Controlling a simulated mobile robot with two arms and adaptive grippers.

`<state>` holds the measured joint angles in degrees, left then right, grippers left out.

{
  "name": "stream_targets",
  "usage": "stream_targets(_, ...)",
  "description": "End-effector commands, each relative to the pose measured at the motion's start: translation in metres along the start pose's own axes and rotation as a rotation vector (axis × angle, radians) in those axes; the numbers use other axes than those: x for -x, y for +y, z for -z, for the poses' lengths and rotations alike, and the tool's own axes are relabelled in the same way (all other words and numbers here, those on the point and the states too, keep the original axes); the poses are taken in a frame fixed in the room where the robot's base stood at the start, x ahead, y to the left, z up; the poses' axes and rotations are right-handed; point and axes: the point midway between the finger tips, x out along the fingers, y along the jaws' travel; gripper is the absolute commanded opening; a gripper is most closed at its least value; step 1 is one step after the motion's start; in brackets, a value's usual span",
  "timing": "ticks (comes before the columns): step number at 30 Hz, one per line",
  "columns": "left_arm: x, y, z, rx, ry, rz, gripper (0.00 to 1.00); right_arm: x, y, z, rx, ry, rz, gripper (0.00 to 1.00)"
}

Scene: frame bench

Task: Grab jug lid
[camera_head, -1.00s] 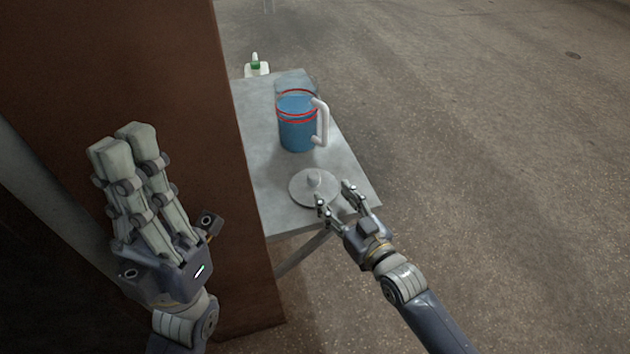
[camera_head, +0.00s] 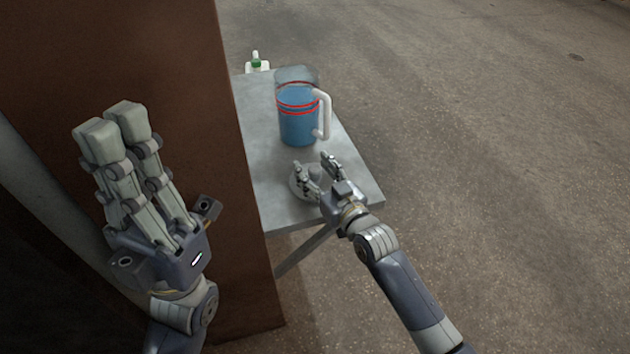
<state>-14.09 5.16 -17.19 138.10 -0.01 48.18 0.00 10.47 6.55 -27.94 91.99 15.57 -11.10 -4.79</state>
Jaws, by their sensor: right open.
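The grey round jug lid (camera_head: 299,189) with a knob on top (camera_head: 315,171) lies flat on the grey table, in front of the jug. My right gripper (camera_head: 314,171) is over the lid, its open fingers on either side of the knob. The fingers and palm hide much of the lid's right part, and I cannot tell whether they touch the knob. The jug (camera_head: 297,126) stands upright with blue contents, red bands and a white handle on its right. My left gripper (camera_head: 112,125) is at the left, in front of the brown panel, away from the lid.
The small grey table (camera_head: 262,150) has bare surface left of the jug and lid. A tall brown panel (camera_head: 205,90) stands along its left side. A white and green object (camera_head: 257,65) shows beyond the table's far edge. Open floor lies to the right.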

Motion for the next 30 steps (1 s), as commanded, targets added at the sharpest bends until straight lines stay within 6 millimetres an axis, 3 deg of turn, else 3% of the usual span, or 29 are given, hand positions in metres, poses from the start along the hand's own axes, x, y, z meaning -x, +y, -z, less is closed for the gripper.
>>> stream_targets(2,0.000,0.000,0.000,0.000,0.000,0.000,0.00,0.000,0.000,0.000,0.000,0.000,0.000,0.45)
stream_targets(8,0.000,0.000,0.000,0.000,0.000,0.000,0.00,0.000,0.000,0.000,0.000,0.000,0.000,0.01)
stream_targets(20,-0.005,0.000,0.002,0.001,0.004,0.000,0.00,0.001,0.000,0.009,0.000,0.003,0.000,0.00)
stream_targets(25,0.005,-0.001,0.003,0.006,-0.055,0.020,0.00,0.002,0.000,0.034,0.001,0.004,0.000,0.00)
stream_targets(30,-0.013,-0.001,0.007,0.007,-0.056,0.023,0.00,0.004,0.000,0.073,0.001,0.005,0.000,0.00)
